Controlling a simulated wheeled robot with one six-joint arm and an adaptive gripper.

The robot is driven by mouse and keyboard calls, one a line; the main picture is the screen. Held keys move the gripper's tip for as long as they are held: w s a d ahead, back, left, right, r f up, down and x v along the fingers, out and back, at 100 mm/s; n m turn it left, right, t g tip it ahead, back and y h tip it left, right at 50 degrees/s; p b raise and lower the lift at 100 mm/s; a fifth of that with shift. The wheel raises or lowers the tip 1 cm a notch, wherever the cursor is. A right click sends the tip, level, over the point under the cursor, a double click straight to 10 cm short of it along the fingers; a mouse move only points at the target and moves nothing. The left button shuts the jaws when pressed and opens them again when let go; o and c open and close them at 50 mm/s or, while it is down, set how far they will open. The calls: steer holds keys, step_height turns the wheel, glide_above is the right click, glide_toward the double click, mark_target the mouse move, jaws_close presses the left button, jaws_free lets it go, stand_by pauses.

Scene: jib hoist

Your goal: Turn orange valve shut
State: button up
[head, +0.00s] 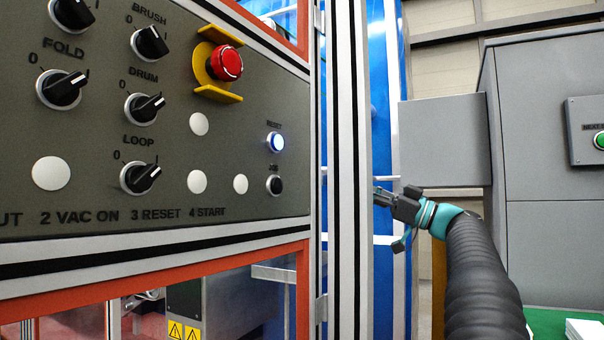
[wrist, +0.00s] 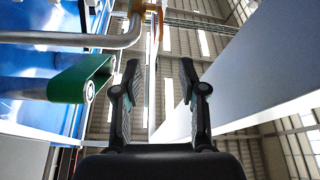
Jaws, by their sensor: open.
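In the wrist view an orange part (wrist: 149,5), perhaps the orange valve, shows at the top edge, cut off by the frame, beside the bent end of a metal pipe (wrist: 70,38). Its handle position cannot be told. I do not make out the valve in the head view. My gripper (wrist: 160,78) is open and empty, its two dark fingers apart, with the orange part beyond the fingertips. In the head view my gripper (head: 384,196) is beside the silver frame post, partly seen from behind.
A control panel (head: 240,195) with knobs and a red emergency stop (head: 225,63) fills the left. A silver post (head: 345,120) stands close left of my gripper. A grey cabinet (head: 545,220) is at right. A green belt roller (wrist: 78,80) is left of my fingers.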

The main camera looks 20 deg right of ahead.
steer(key=p+x, duration=0.3)
steer(key=x, duration=1.1)
steer(key=shift+s, duration=0.15)
jaws_close()
